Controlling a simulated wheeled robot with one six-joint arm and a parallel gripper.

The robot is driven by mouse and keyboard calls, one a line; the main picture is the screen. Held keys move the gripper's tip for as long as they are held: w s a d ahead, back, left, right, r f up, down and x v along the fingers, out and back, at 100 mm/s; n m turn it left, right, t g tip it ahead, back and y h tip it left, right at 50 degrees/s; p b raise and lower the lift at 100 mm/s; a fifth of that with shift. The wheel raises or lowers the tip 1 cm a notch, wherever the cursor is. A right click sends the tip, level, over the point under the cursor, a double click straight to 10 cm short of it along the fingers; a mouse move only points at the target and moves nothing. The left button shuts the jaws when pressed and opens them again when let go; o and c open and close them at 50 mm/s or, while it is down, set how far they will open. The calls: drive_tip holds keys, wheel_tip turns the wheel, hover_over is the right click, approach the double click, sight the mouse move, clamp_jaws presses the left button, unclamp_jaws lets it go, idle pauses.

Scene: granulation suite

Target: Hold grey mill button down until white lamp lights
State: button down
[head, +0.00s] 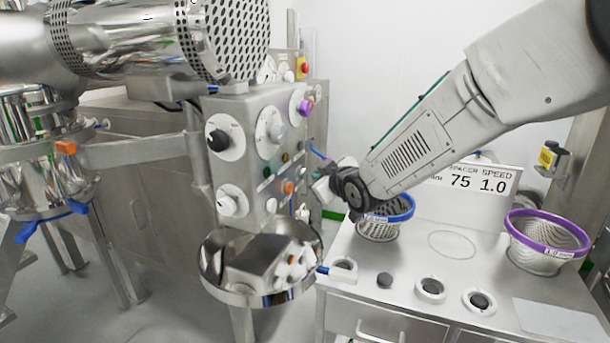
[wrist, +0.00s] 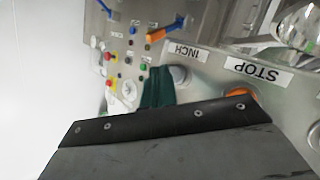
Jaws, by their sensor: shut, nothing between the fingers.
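My gripper (wrist: 157,90) is shut and empty, its dark green fingertips close together in the wrist view. A round grey button (wrist: 180,75) beside the INCH label (wrist: 187,51) sits just right of the fingertips in that view. I cannot tell whether they touch it. In the head view my gripper (head: 323,178) is at the right side of the steel control panel (head: 243,108), partly hidden by its own wrist. The grey button cannot be made out there. I cannot pick out a white lamp for certain in either view.
An orange button (wrist: 241,92) by the STOP label (wrist: 257,70) is near the gripper, partly covered by its dark body. A blue lever (head: 317,149) stands out from the panel. A blue-rimmed sieve (head: 378,229) and a purple-rimmed sieve (head: 545,240) are on the bench.

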drive_tip(key=shift+a, duration=0.1)
drive_tip(key=shift+w+a, duration=0.15)
drive_tip(key=shift+a, duration=0.15)
drive_tip(key=shift+w+a, duration=0.15)
drive_tip(key=shift+a, duration=0.3)
idle(2.3)
drive_tip(key=shift+d, duration=0.15)
idle(1.9)
drive_tip(key=shift+s+d, duration=0.3)
drive_tip(key=shift+d, duration=0.4)
drive_tip(key=d, duration=0.1)
drive_tip(key=s+d, duration=0.1)
drive_tip(key=d, duration=0.2)
drive_tip(key=shift+s+d, duration=0.35)
